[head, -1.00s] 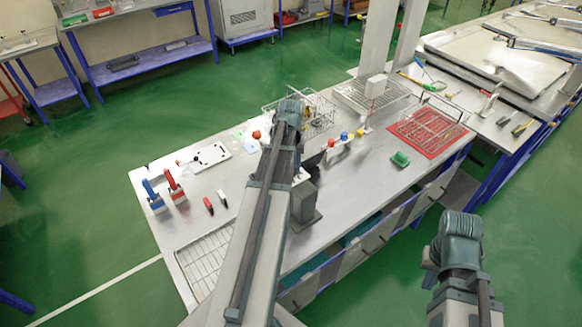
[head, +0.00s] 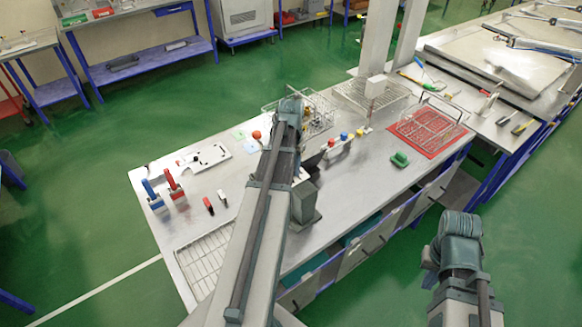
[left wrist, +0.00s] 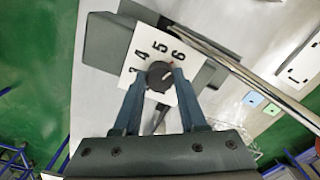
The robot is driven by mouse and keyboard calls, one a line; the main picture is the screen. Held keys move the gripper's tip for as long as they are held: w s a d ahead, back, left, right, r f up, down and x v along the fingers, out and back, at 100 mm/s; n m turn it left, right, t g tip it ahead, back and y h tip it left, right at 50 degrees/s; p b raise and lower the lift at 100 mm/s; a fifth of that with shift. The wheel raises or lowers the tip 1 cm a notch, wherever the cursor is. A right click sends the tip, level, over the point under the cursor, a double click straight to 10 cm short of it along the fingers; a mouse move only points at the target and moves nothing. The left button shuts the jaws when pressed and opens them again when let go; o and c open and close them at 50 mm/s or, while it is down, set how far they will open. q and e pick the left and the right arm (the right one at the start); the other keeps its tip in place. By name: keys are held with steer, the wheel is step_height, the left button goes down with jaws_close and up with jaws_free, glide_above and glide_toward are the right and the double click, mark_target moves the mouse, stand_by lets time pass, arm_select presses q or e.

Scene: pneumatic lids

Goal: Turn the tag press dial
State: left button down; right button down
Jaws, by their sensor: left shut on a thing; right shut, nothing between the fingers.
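The tag press dial (left wrist: 160,76) is a dark round knob on a white plate (left wrist: 134,62) in the left wrist view. The plate carries black numbers; 4, 5 and 6 are readable and a 3 is partly covered. A small reddish mark on the knob's upper right edge lies toward the 6. My left gripper (left wrist: 157,78) is shut on the dial, one blue-grey finger on each side. In the head view my left arm hides this grip. My right gripper (head: 431,260) is shut and empty at the lower right, off the bench's front edge.
On the steel bench (head: 240,185) stand a blue tool (head: 153,196) and a red tool (head: 174,186). A wire basket (head: 428,126) sits on a red mat (head: 445,146). A green object (head: 399,159) lies nearby. A metal bar (left wrist: 240,62) passes close to the plate.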

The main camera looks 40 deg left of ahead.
arm_select(q)
steer(key=shift+c, duration=2.3)
jaws_free()
step_height(320, 180, up, 14)
steer(key=p, duration=1.3)
steer(key=shift+f+p, duration=0.15)
steer(key=shift+p, duration=0.25)
